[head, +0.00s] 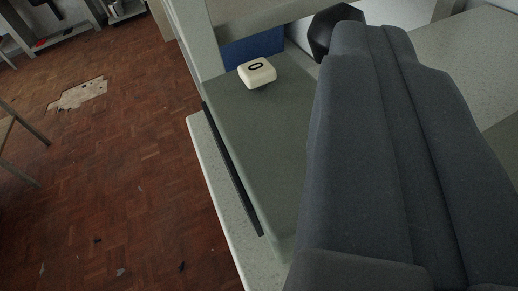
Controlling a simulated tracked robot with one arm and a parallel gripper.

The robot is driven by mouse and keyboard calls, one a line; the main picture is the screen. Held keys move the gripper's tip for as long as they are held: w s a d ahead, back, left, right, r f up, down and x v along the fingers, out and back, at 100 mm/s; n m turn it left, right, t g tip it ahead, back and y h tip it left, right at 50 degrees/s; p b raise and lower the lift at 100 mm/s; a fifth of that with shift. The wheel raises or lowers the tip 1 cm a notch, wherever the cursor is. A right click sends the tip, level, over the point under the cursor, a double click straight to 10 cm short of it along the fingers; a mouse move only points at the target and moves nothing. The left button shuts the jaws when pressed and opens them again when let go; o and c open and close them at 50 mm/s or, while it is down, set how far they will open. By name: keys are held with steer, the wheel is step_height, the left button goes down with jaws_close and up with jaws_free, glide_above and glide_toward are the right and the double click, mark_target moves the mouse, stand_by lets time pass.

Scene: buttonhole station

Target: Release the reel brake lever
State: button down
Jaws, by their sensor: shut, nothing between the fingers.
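I cannot make out a reel brake lever for certain. A grey-green housing (258,130) stands on a pale speckled top, with a cream block marked "0" (257,73) near its far end. A long black bar or slot (232,170) runs along the housing's left edge; I cannot tell what it is. My gripper (372,32), dark grey, fills much of the right half, pointing up the picture. It is shut and empty, right of the cream block and apart from it in the picture. It hides what lies beneath it.
A black faceted piece (330,32) shows beside my gripper's far end. A pale upright post (189,38) and a blue panel (254,48) stand at the back. Pale speckled worktop (470,45) lies at right. Brown parquet floor (110,190) at left is mostly open, with a damaged patch.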

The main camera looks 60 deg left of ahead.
steer(key=shift+s+a+r, duration=0.1)
steer(key=shift+s+a, duration=0.1)
stand_by(0.5)
steer(key=v, duration=1.4)
steer(key=shift+w+d, duration=0.25)
steer(key=shift+r, duration=0.1)
steer(key=w+d+r+m+t+h, duration=0.1)
steer(key=d+r+h, duration=0.45)
steer(key=r, duration=0.65)
steer(key=w+d+r+m+t+h, duration=0.15)
steer(key=d+r+h, duration=0.25)
steer(key=d+r, duration=0.5)
steer(key=s+a+r+m, duration=0.1)
steer(key=s+a+r, duration=0.1)
steer(key=s+r, duration=0.7)
steer(key=s+a+r+m+g, duration=0.1)
steer(key=s+a+r+m, duration=0.1)
steer(key=s+r, duration=0.7)
step_height(320, 180, up, 6)
steer(key=shift+a+r, duration=0.15)
steer(key=shift+a, duration=0.5)
